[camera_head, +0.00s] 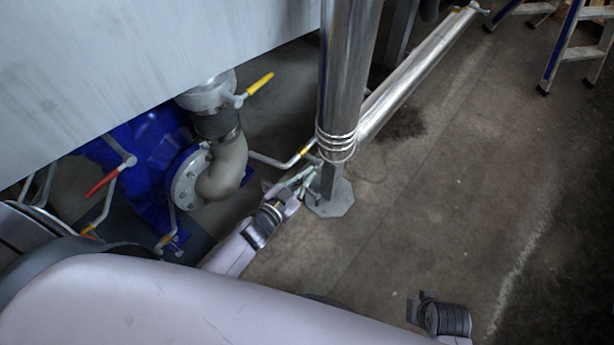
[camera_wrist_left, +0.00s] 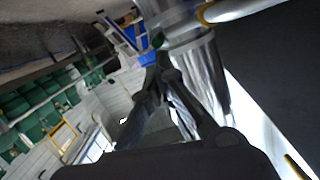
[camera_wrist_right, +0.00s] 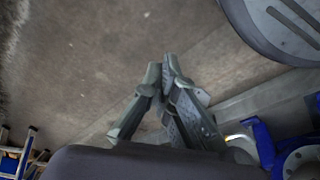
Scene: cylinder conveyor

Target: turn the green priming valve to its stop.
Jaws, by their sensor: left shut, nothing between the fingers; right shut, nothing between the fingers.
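A small green piece (camera_wrist_left: 158,40), which looks like part of the green priming valve, shows just beyond the fingertips of my left gripper (camera_wrist_left: 163,62) in the left wrist view. I cannot tell whether they touch. The rest of the valve is hidden. In the head view my left gripper (camera_head: 306,174) is shut and empty, beside the foot of the steel post; no green handle shows clearly there. My right gripper (camera_wrist_right: 170,66) is shut and empty over bare floor in the right wrist view. In the head view only its dark wrist part shows clearly, low at the right.
A steel post (camera_head: 342,80) with a floor plate (camera_head: 330,200) stands close to my left gripper. A red-handled valve (camera_head: 102,183), a yellow-handled valve (camera_head: 260,84) and a beige pipe elbow (camera_head: 226,168) are at the left. The floor (camera_head: 460,190) at the right is clear up to a ladder (camera_head: 575,40).

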